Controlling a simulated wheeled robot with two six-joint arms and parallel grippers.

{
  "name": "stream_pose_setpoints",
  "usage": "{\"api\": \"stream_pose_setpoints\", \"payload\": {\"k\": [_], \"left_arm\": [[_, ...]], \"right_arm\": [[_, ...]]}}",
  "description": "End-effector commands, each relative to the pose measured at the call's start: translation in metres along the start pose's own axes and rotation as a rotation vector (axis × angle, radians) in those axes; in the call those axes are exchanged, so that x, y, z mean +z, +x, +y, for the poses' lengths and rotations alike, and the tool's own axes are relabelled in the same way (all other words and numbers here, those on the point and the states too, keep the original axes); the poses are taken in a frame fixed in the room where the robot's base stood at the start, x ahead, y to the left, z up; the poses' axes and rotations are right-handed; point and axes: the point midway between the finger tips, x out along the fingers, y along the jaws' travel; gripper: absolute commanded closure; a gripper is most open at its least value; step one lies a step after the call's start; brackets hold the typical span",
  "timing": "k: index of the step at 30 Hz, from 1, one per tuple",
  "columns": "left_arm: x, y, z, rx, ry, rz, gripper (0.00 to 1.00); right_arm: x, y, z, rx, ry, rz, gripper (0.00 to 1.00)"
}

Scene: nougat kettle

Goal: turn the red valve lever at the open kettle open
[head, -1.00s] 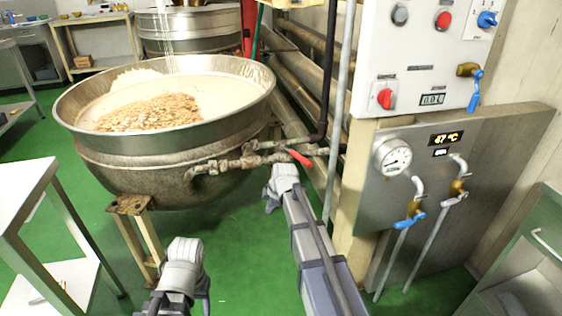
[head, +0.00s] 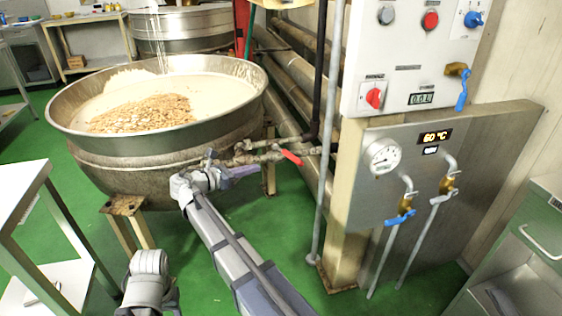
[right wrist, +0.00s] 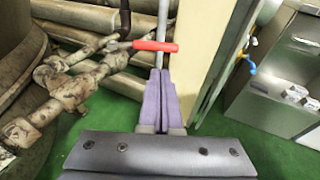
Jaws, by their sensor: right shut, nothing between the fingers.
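The open kettle (head: 160,165) is a wide steel bowl with pale mass and nuts in it. The red valve lever (head: 292,157) sits on the pipe at its right side and slants down to the right. In the right wrist view the lever (right wrist: 155,46) lies nearly level, just beyond my fingertips. My right gripper (head: 248,170) is left of the lever and a little lower in the head view. Its purple fingers (right wrist: 158,72) are shut, with nothing between them, and appear apart from the lever. My left gripper's fingers do not show; only part of that arm does.
Rusty pipes and fittings (right wrist: 65,85) run beside the fingers. A control panel (head: 425,60) and a gauge panel (head: 385,195) with blue-handled valves stand at the right. A white table (head: 25,190) is at the left. Green floor (head: 240,225) is open below the kettle.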

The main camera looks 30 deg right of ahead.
Motion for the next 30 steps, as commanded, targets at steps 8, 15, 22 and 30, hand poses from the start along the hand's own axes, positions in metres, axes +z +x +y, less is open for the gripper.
{"api": "stream_pose_setpoints", "payload": {"k": [8, 15, 22, 30], "left_arm": [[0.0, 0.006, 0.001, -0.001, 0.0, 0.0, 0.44], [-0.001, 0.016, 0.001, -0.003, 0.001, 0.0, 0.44], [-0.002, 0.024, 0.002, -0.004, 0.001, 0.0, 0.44], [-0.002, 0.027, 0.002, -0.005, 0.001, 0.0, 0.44]], "right_arm": [[-0.002, 0.025, -0.001, -0.003, 0.001, 0.002, 1.0], [-0.003, 0.075, 0.0, -0.004, 0.002, 0.003, 1.0], [-0.003, 0.115, 0.0, -0.002, 0.001, 0.004, 1.0], [-0.002, 0.138, 0.0, 0.0, 0.001, 0.004, 1.0]]}}
